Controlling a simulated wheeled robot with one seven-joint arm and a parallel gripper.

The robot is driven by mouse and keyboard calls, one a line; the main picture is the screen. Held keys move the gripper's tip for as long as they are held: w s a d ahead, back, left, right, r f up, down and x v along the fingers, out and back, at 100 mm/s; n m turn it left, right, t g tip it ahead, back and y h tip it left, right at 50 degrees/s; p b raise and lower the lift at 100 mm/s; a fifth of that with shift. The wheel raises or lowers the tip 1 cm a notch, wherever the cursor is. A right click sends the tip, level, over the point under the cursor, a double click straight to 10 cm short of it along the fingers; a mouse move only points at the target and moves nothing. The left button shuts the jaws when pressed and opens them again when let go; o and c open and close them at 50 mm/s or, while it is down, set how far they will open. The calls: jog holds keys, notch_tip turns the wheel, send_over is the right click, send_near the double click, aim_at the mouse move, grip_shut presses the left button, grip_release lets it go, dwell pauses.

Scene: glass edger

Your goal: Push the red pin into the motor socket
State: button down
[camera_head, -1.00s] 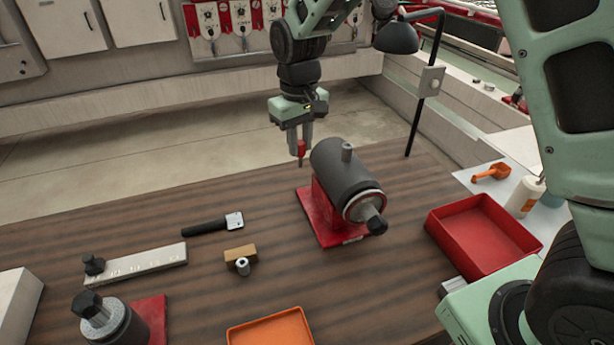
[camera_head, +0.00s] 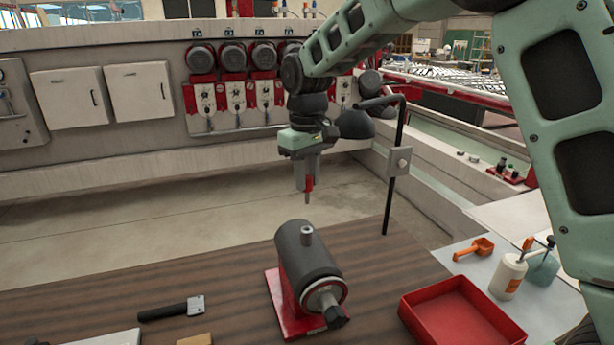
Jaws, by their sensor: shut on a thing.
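The red pin (camera_head: 309,185) hangs upright between the fingers of my gripper (camera_head: 307,180), which is shut on it. The pin's grey tip points down. The motor (camera_head: 305,262) is a dark grey cylinder on a red base (camera_head: 282,308), standing on the wooden table below the gripper. A short grey stub (camera_head: 307,235) stands up from the motor's top; I cannot tell whether it is the socket. In the picture the pin is right above this stub, with a clear gap between them.
A red tray (camera_head: 408,312) stands at the right of the table. An orange scoop (camera_head: 474,249) and a white bottle (camera_head: 508,276) are beyond it. A black lamp post (camera_head: 388,210) rises right of my gripper. A black-handled tool (camera_head: 168,311) lies at left.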

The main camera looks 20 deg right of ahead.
jog(key=shift+f+b, duration=1.6)
jog(key=shift+f, duration=1.4)
jog(key=shift+f+b, duration=0.85)
jog(key=shift+f, duration=1.35)
jog(key=c, duration=1.1)
grip_release()
jog(key=shift+c, duration=0.2)
notch_tip(320, 180, up, 17)
jog(key=b, duration=0.3)
jog(key=shift+r, duration=0.2)
